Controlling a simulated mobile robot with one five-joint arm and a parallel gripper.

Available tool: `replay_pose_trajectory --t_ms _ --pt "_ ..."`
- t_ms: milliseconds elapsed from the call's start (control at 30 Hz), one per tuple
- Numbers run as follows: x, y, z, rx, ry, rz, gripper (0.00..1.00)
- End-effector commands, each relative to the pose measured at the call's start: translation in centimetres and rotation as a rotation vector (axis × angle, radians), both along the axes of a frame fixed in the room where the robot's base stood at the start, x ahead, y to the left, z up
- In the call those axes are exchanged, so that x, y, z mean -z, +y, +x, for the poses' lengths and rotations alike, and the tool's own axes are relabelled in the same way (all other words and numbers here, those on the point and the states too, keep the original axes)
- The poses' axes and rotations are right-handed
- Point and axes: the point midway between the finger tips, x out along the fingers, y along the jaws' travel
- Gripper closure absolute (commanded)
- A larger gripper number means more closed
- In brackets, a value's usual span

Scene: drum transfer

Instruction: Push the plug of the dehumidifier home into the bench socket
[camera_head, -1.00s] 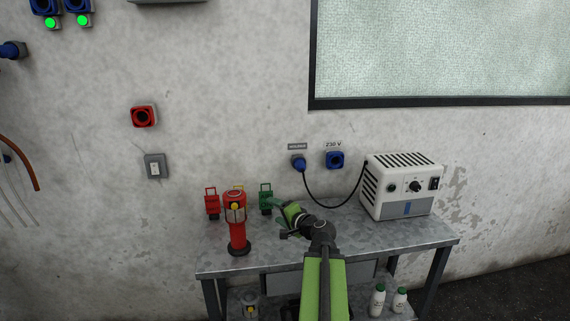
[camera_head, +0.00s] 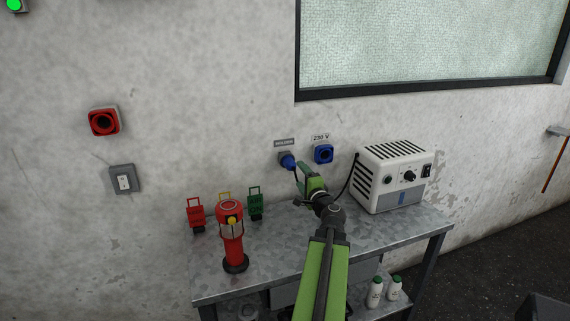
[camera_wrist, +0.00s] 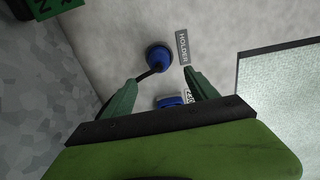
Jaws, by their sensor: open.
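The white dehumidifier (camera_head: 391,178) stands on the right of the bench (camera_head: 270,263). Its black cable runs left to a blue plug (camera_head: 288,161), which sits at the wall under the label HOLDER. The blue socket (camera_head: 323,154), under the 230 V label, is just right of it and looks empty. My gripper (camera_head: 303,174) is in front of the wall, just below and right of the plug. In the wrist view my gripper (camera_wrist: 161,90) has its green fingers apart with nothing gripped. The plug (camera_wrist: 158,58) shows beyond the fingertips; the socket (camera_wrist: 170,102) is partly hidden between the fingers.
A red lantern-like cylinder (camera_head: 232,240) stands at the bench's left, with a red item (camera_head: 196,215) and a green item (camera_head: 255,206) behind it. White bottles (camera_head: 375,291) are on the lower shelf. A red socket (camera_head: 103,121) and a switch (camera_head: 123,181) are on the wall.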

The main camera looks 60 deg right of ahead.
Motion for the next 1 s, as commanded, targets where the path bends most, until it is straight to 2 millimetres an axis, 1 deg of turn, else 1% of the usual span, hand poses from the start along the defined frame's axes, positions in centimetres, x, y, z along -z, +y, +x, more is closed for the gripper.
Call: replay_pose_trajectory --t_ms 100,267,700,833,1000 --pt "0.0 0.1 0.7 -0.007 0.0 0.0 0.33" --pt "0.0 -0.4 2.0 -0.013 0.0 0.0 0.33" --pt "0.0 -3.9 7.3 -0.017 0.001 0.0 0.33" --pt "0.0 -4.4 8.2 -0.018 0.001 0.0 0.33" --pt "0.0 -4.4 8.4 -0.018 0.001 0.0 0.33"
